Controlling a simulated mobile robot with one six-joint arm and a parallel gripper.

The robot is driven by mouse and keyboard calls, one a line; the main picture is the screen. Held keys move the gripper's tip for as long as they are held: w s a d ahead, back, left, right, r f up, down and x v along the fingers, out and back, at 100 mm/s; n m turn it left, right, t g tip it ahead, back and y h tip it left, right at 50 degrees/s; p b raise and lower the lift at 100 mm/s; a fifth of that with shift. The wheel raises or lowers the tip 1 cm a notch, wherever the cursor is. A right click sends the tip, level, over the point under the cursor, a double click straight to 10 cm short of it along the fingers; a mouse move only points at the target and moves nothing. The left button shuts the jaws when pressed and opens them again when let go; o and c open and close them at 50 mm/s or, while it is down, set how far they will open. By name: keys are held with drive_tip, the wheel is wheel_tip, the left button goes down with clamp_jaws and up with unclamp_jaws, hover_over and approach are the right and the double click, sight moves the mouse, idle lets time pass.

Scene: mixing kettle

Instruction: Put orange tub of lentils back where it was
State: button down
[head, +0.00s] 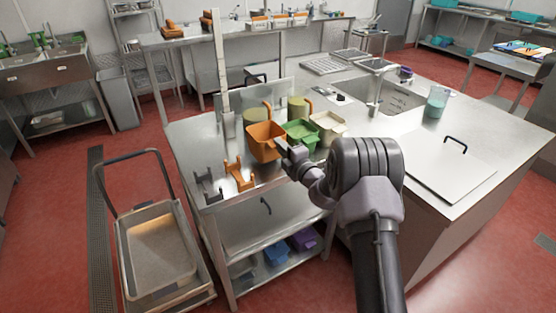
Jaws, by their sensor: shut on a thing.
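The orange tub (265,143) is in the head view, near the front left of the steel worktop. My gripper (284,150) is shut on its right side, at the near edge. I cannot tell whether the tub rests on the worktop or hangs just above it. Its contents are not clear from here. A green tub (301,134) stands just right of it and a cream tub (328,124) right of that. My arm hides part of the worktop in front of the tubs.
Orange (240,173) and grey (207,184) holders stand at the worktop's left front corner. Pale green round containers stand behind the tubs, beside an upright post (219,70). A sink (385,100) and a lid with a handle (450,165) lie to the right. A cart (158,250) stands left.

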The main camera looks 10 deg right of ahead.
wheel_tip(320, 180, down, 3)
drive_tip(key=shift+f+b, duration=0.2)
drive_tip(key=shift+b, duration=0.4)
drive_tip(key=shift+r, duration=0.2)
drive_tip(key=c, duration=2)
unclamp_jaws()
drive_tip(key=shift+f, duration=0.2)
drive_tip(key=o, duration=0.4)
drive_tip(key=shift+o, duration=0.2)
drive_tip(key=shift+r, duration=0.1)
